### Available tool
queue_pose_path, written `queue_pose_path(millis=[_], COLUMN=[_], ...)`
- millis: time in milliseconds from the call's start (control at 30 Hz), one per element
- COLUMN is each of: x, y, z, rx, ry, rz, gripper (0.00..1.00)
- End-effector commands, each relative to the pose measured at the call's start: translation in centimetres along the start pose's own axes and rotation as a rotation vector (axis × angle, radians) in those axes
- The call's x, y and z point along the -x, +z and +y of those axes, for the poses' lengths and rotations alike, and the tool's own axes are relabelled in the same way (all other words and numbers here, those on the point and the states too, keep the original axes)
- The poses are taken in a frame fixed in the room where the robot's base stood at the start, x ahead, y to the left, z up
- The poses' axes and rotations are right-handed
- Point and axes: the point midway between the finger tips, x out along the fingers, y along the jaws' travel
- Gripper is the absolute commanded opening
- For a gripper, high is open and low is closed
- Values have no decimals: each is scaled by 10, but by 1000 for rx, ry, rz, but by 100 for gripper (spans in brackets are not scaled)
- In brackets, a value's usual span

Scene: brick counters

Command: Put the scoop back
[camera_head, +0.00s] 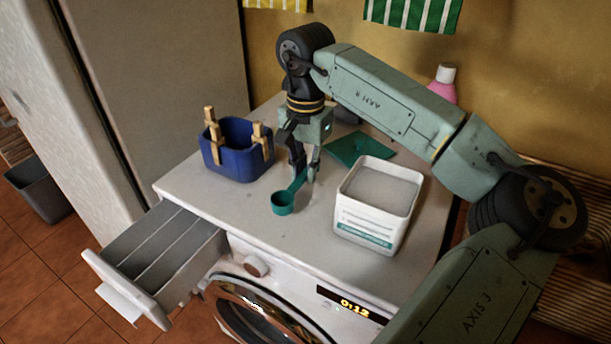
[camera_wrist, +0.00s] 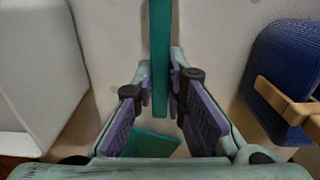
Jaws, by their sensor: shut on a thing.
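The teal scoop (camera_head: 283,203) is over the middle of the white washing machine's top (camera_head: 240,208), with its cup toward the front. My gripper (camera_head: 305,174) points down and is shut on the scoop's handle. In the wrist view the handle (camera_wrist: 160,35) runs between the fingertips (camera_wrist: 161,80), and the cup is out of sight. I cannot tell whether the cup touches the top. Right of the gripper stands a white open box (camera_head: 370,222) filled with pale powder. It also shows at the left of the wrist view (camera_wrist: 38,65).
A flat teal lid-like piece (camera_head: 358,147) lies behind the box. A blue basket (camera_head: 232,165) with wooden pegs stands to the left. The detergent drawer (camera_head: 165,245) is pulled open at the front left. A pink bottle (camera_head: 442,88) stands behind my arm.

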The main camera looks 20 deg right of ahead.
Motion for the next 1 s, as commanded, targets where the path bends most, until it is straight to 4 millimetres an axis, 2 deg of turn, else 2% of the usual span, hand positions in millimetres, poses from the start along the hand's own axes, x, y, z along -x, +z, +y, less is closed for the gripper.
queue_pose_path(millis=[167,533,567,600,833,1000], x=[-23,-30,-28,-28,-28,-28], y=[1,0,0,0,0,0], z=[0,0,0,0,0,0], rx=[1,0,0,0,0,0], ry=[0,1,0,0,1,1], rz=[-3,-2,-1,-2,-1,-1], gripper=[0,0,14,17,32,32])
